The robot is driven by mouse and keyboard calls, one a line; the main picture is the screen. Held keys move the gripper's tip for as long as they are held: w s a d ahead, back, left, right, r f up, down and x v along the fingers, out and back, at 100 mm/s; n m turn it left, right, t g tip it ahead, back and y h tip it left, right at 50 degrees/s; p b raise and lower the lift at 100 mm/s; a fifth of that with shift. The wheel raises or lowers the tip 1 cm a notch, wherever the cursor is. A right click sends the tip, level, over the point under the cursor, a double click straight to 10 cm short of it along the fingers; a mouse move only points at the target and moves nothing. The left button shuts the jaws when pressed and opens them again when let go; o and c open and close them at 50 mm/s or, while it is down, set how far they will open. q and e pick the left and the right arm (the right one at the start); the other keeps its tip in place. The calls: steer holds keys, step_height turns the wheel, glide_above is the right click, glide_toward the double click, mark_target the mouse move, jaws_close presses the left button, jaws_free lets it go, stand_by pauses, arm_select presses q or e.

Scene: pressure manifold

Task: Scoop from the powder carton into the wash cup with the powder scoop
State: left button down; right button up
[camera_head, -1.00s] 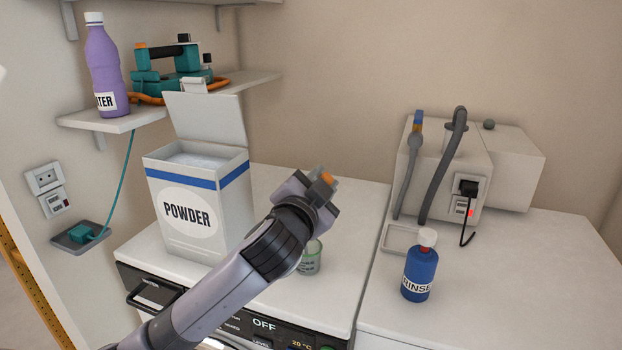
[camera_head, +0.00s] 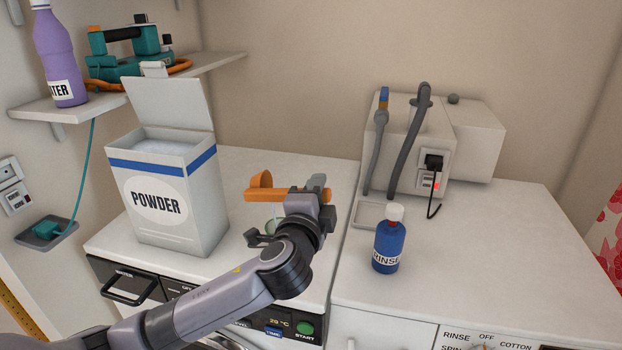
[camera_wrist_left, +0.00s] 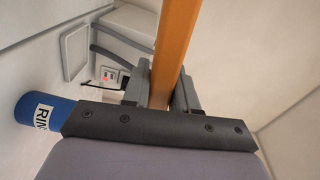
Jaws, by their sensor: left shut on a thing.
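The orange powder scoop (camera_head: 260,182) is held above the washer top, its handle running sideways to my left gripper (camera_head: 318,192). The gripper is shut on the handle, which also shows between the fingers in the left wrist view (camera_wrist_left: 173,45). The scoop looks tipped over, and a thin pale streak shows below it, above the wash cup. The white powder carton (camera_head: 190,225) stands open to the left, with pale powder (camera_head: 165,140) inside. My right gripper is not in view.
A blue rinse bottle (camera_head: 388,247) stands to the right of my gripper, near a shallow tray (camera_head: 367,224). A grey box with hoses (camera_head: 440,140) stands behind. A purple bottle (camera_head: 57,50) and a teal device (camera_head: 120,65) sit on the wall shelf (camera_head: 215,68).

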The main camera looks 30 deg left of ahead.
arm_select(q)
steer(key=shift+w+d+f+m, duration=0.1)
steer(key=shift+d+f+m, duration=0.2)
steer(key=shift+f+m, duration=0.35)
steer(key=shift+d+f+m+p, duration=0.1)
steer(key=shift+f+m+p, duration=0.4)
steer(key=shift+f+m, duration=0.75)
steer(key=shift+d+f+m+p, duration=0.1)
steer(key=shift+f+m+p, duration=0.35)
steer(key=shift+f+m, duration=0.75)
steer(key=shift+r+m, duration=0.25)
steer(key=shift+m, duration=0.05)
